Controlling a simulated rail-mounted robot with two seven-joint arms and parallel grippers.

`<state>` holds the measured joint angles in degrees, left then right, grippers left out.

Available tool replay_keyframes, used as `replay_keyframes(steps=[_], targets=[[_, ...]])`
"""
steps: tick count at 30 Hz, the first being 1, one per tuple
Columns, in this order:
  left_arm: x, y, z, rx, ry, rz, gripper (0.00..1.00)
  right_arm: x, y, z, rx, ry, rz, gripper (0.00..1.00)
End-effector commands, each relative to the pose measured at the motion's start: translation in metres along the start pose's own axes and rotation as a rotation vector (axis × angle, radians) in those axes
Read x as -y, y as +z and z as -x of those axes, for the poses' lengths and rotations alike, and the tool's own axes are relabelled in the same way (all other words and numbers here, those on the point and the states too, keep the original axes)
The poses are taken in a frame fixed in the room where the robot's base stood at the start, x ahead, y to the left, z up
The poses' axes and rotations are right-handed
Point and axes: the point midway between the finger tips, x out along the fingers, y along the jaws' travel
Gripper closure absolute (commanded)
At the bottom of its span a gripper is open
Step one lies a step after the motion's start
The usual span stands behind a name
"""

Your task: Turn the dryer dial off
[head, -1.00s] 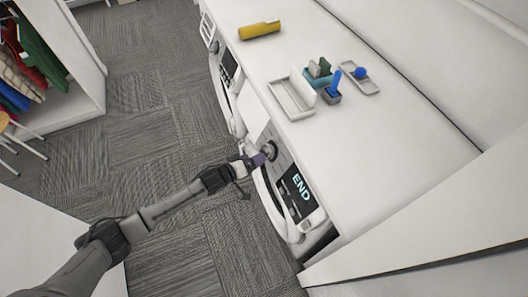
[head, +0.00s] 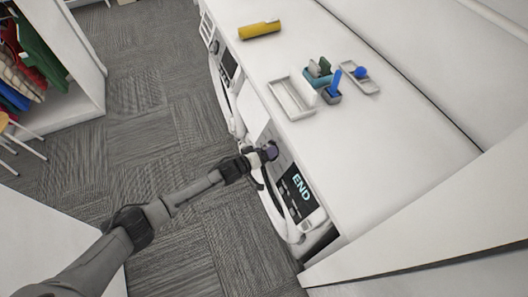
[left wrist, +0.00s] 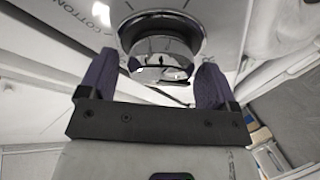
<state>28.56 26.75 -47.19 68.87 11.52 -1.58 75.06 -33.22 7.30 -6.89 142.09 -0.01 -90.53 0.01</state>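The dryer dial (left wrist: 160,45) is a round chrome knob on the dryer's white front panel, with the printed word "COTTON" beside it in the left wrist view. My left gripper (head: 270,152) is at the dial and mostly covers it in the head view. In the left wrist view its two dark purple fingers (left wrist: 155,75) stand open, one on each side of the knob; firm contact cannot be made out. The dryer display (head: 297,190) reads "END". The dial's pointer position cannot be read. My right gripper is not in view.
A second machine (head: 229,65) stands farther along the same counter (head: 345,150). On the counter are a yellow item (head: 259,30), a white tray (head: 290,112), a teal holder (head: 318,75) and a small dish with a blue ball (head: 361,72). The carpet (head: 150,130) is open.

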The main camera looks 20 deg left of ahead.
Motion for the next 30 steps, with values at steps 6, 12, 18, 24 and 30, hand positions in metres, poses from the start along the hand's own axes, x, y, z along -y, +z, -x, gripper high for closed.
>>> replay_keyframes(steps=[6, 12, 18, 24, 30], targets=[[0.000, 0.000, 0.000, 0.000, 0.000, 0.000, 0.38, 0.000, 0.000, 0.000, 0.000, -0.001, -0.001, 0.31], [0.000, 0.000, 0.000, 0.000, 0.000, 0.000, 0.57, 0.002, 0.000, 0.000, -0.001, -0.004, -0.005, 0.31], [0.001, 0.000, 0.000, -0.001, 0.004, -0.010, 0.59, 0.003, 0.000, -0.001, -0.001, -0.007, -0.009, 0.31], [0.002, 0.001, 0.000, -0.005, 0.032, -0.085, 0.59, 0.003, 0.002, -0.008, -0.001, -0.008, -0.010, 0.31], [0.003, 0.001, -0.001, -0.012, 0.088, -0.235, 0.59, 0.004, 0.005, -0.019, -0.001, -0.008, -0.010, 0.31]])
